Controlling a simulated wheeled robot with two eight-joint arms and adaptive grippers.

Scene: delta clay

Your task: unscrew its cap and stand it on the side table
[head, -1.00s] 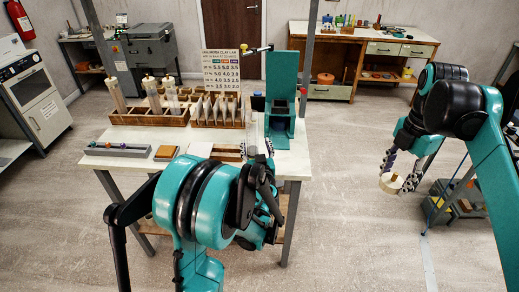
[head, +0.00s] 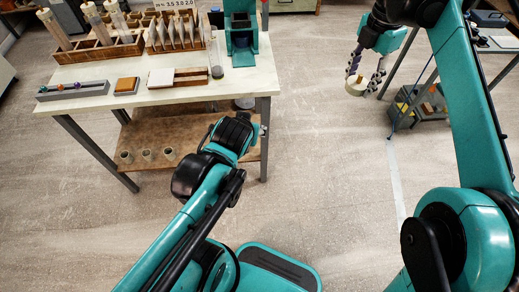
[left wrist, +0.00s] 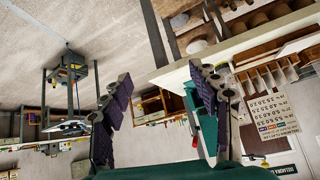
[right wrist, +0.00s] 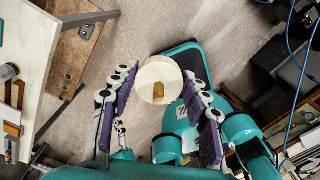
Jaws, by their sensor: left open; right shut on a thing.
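A round cream cap-like piece (head: 356,86) with a small brown knob sits between the fingertips of my right gripper (head: 365,76), off the table's right side above the floor. In the right wrist view the piece (right wrist: 148,82) shows face-on, with the fingers shut on it. My left gripper (left wrist: 165,95) is open and empty in the left wrist view. In the head view my left arm largely hides it beside the table's front right corner.
The cream-topped table (head: 190,92) holds racks of tubes, a teal stand (head: 240,40) and a grey strip with colored balls (head: 72,90). Small cups stand on its lower shelf (head: 200,140). Floor between is clear.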

